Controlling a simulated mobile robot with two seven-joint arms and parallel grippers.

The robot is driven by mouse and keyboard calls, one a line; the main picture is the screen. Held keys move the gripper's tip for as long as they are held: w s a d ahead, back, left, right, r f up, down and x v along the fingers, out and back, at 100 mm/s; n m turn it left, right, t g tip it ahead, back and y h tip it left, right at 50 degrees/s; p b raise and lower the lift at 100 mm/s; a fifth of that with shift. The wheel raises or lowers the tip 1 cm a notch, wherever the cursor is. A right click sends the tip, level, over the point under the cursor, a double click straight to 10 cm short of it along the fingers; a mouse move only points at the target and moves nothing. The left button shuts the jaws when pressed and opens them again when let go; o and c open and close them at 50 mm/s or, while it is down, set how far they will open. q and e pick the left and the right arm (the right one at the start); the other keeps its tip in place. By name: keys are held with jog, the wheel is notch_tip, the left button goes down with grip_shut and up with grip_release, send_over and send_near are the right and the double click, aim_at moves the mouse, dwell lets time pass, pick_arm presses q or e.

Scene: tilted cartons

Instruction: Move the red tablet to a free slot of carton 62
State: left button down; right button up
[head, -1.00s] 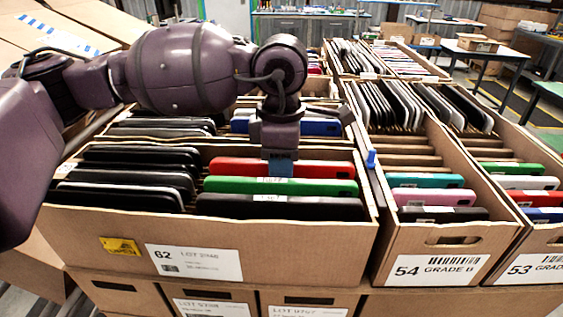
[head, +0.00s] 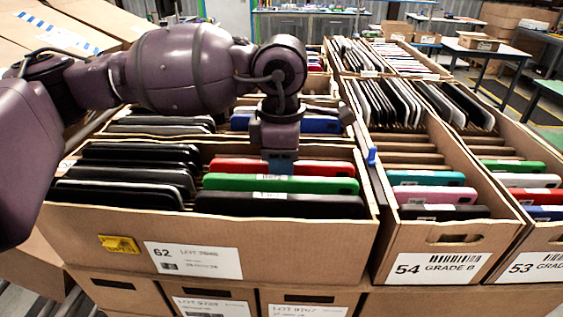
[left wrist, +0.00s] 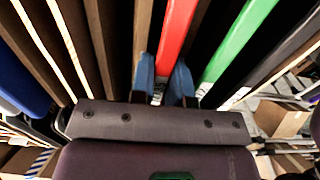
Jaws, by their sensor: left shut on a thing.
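The red tablet (head: 325,168) stands in the right-hand row of carton 62 (head: 300,238), just behind a green tablet (head: 320,185). My left gripper (head: 280,165) reaches down over it from above. In the left wrist view the two blue fingertips (left wrist: 163,80) are on either side of the red tablet (left wrist: 175,40), shut on its edge. The tablet's lower part is hidden in the carton. My right gripper is in neither view.
A black tablet (head: 285,205) stands in front of the green one. Several black tablets (head: 130,175) fill the left row. Brown dividers with empty gaps (left wrist: 90,40) lie behind the red tablet. Carton 54 (head: 435,265) adjoins on the right.

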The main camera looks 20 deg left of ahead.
pick_arm(q)
jog(key=c, duration=1)
grip_release()
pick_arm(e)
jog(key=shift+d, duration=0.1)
pick_arm(q)
jog(key=shift+r, duration=0.4)
notch_tip(320, 180, up, 10)
jog(key=shift+r+p, duration=0.1)
jog(key=shift+p, duration=0.2)
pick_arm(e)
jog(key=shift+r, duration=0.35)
pick_arm(q)
jog(key=shift+r+p, duration=1.8)
jog(key=shift+r, duration=1.65)
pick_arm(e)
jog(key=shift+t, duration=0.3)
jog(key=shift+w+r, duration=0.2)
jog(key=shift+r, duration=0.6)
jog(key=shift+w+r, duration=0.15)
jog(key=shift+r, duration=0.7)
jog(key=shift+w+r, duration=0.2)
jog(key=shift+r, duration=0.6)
